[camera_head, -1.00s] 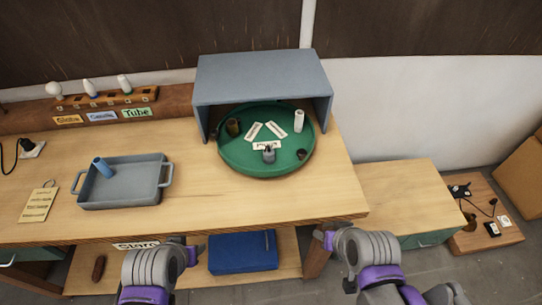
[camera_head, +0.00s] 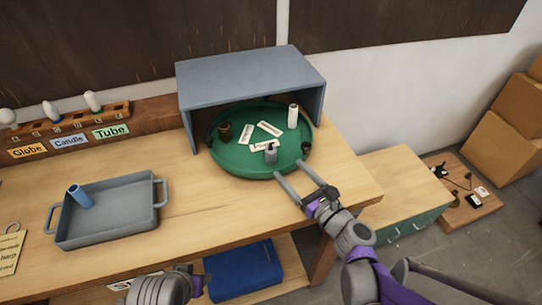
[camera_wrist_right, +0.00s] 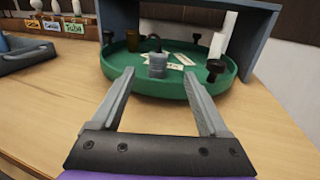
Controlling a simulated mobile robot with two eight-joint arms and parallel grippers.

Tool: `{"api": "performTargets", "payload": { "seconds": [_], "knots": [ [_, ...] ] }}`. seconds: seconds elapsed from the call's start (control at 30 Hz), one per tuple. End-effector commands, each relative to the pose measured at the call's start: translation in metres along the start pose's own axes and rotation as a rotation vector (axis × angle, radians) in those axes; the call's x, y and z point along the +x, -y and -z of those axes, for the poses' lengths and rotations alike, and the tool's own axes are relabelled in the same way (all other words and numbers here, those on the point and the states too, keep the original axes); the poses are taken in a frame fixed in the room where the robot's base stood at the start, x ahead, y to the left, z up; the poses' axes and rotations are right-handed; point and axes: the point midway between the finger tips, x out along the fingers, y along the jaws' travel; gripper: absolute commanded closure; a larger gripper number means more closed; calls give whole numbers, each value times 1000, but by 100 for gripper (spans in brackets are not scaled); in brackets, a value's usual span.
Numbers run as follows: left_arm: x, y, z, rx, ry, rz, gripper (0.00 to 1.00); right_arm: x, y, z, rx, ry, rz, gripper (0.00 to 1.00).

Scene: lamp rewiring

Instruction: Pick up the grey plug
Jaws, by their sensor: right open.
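The grey plug (camera_head: 270,154) stands at the front of the round green tray (camera_head: 240,168), near its rim. In the right wrist view the grey plug (camera_wrist_right: 157,66) shows straight ahead, between and beyond the fingertips, with a dark part on top. My right gripper (camera_head: 289,169) is open and empty, its two fingers pointing at the tray's front edge, short of the plug. It also shows in the right wrist view (camera_wrist_right: 159,76). My left gripper (camera_head: 195,286) is only partly in view at the bottom edge; its fingers cannot be made out.
A grey hood (camera_head: 250,82) covers the tray's back. A white tube (camera_head: 293,116), a brown cup (camera_head: 225,132), dark knobs (camera_head: 306,148) and white cards (camera_head: 269,129) are on the tray. A grey handled tray (camera_head: 110,234) with a blue cylinder (camera_head: 79,197) stands left. The bench front is clear.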

Motion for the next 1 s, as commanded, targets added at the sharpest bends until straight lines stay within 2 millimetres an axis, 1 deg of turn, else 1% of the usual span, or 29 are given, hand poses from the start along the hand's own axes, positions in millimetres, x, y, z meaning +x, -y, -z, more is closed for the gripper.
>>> {"api": "performTargets", "payload": {
  "seconds": [0.1,0.2,0.47,0.7,0.83,1.0],
  "knots": [
    [-1,0,1,0,-1,0,50,21,-1,-1,1,1,-4,22],
    [-2,0,2,0,-1,0,50,36,-1,-1,0,0,-3,22],
    [-4,0,2,0,-1,0,50,58,-2,-2,-3,0,-3,22],
    [-7,0,5,0,-3,0,50,93,-4,-3,-4,0,-3,22],
    [-8,0,5,0,-3,0,50,102,-4,-2,-4,-1,-3,22],
    [-8,0,5,0,-3,0,50,102,-4,-2,-4,-1,-2,22]
  ]
}}
